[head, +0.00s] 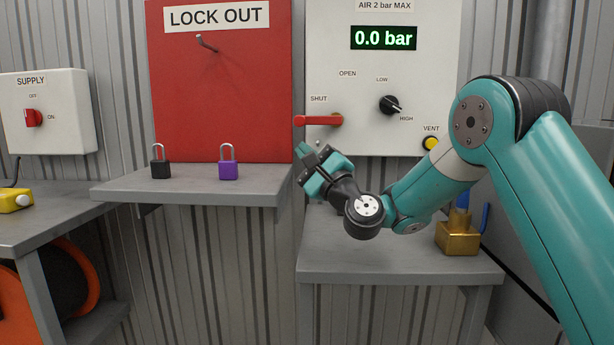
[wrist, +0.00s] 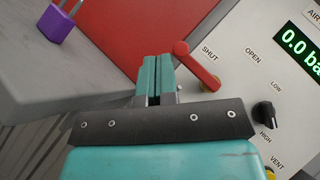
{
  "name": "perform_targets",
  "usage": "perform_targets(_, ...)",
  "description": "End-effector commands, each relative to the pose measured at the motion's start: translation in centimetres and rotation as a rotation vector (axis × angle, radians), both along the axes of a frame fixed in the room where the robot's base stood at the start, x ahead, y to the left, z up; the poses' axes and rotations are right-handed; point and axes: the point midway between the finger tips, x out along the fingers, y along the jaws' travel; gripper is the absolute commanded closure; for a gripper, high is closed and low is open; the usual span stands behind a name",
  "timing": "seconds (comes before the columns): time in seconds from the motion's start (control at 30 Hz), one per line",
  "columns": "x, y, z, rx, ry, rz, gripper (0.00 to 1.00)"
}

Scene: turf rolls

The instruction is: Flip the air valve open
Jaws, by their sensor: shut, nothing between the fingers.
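The air valve's red lever (head: 318,120) is on the white air panel (head: 440,75). It lies level, pointing left from its pivot below the SHUT label, with OPEN marked up and to the right. In the wrist view the red lever (wrist: 197,65) shows just beyond and to the right of my fingertips. My gripper (head: 307,160) is shut and empty, below and slightly left of the lever in the head view. In the wrist view my gripper (wrist: 156,72) has its two teal fingers together. I cannot tell whether they touch the lever. The display (head: 384,38) reads 0.0 bar.
A black knob (head: 390,105) and a yellow vent button (head: 431,143) are right of the lever. A red lock-out board (head: 220,100) is at left, above a shelf (head: 190,187) with a black padlock (head: 160,168) and a purple padlock (head: 228,170). A brass valve (head: 458,238) stands on the lower bench.

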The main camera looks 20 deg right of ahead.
Motion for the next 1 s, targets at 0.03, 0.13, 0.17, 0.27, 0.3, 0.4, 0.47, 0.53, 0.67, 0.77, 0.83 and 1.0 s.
perform_targets(0.03, 0.9, -1.6, -2.3, 0.087, 0.006, -0.026, 1.00)
perform_targets(0.13, 1.8, -3.7, -3.3, 0.209, 0.009, -0.057, 1.00)
perform_targets(0.17, 2.0, -4.1, -3.5, 0.230, 0.010, -0.062, 1.00)
perform_targets(0.27, 2.1, -4.7, -3.5, 0.263, 0.010, -0.071, 1.00)
perform_targets(0.3, 2.2, -4.7, -3.5, 0.266, 0.010, -0.072, 1.00)
perform_targets(0.4, 2.1, -4.6, -3.4, 0.263, 0.010, -0.071, 1.00)
perform_targets(0.47, 2.1, -4.6, -3.4, 0.262, 0.010, -0.071, 1.00)
perform_targets(0.53, 2.1, -4.6, -3.3, 0.262, 0.010, -0.071, 1.00)
perform_targets(0.67, 2.4, -4.5, -2.9, 0.260, 0.011, -0.071, 1.00)
perform_targets(0.77, 2.9, -4.4, -2.3, 0.260, 0.011, -0.070, 1.00)
perform_targets(0.83, 3.4, -4.3, -1.8, 0.260, 0.011, -0.071, 1.00)
perform_targets(1.0, 4.7, -4.0, -0.8, 0.259, 0.012, -0.071, 1.00)
